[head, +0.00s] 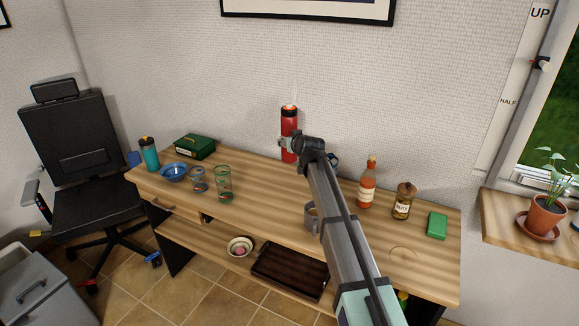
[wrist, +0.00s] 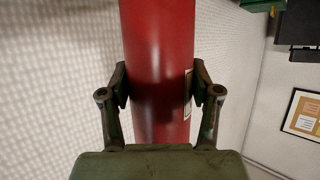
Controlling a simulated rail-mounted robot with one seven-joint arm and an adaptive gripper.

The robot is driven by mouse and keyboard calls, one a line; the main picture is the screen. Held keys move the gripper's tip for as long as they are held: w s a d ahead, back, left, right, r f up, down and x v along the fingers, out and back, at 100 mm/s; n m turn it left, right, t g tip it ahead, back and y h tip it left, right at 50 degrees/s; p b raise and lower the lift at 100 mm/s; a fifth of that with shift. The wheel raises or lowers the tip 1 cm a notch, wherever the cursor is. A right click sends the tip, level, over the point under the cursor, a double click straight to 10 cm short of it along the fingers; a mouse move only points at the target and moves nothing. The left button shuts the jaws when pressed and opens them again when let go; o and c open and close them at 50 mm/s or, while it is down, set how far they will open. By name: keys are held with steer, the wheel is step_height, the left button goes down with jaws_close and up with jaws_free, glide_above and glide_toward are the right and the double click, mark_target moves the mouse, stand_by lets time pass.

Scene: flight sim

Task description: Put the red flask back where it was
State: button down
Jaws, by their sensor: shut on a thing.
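The red flask (head: 289,122) is tall and upright, with a dark band near its top, towards the back middle of the desk (head: 264,172). My gripper (head: 287,144) is shut on it around its lower half. In the wrist view, the two fingers (wrist: 158,88) press on either side of the red body (wrist: 158,40), and a pale label edge shows on the right. The flask's base is at the level of the desk's back part; I cannot tell if it touches the desk. A faint round mark (head: 399,254) shows on the desk's front right.
Left on the desk are a teal bottle (head: 149,153), blue bowl (head: 174,172), green box (head: 194,146) and two glasses (head: 223,183). A mug (head: 311,214) is beside my arm. A sauce bottle (head: 367,187), jar (head: 402,203) and green block (head: 437,225) stand right.

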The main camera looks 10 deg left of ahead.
step_height(320, 180, down, 11)
steer(key=shift+r+p, duration=0.1)
steer(key=shift+p, duration=0.35)
steer(key=shift+f, duration=0.2)
steer(key=shift+c, duration=1.2)
jaws_free()
steer(key=shift+r, duration=0.1)
steer(key=shift+r, duration=0.15)
steer(key=b+v, duration=0.1)
steer(key=v, duration=0.6)
steer(key=shift+s, duration=0.25)
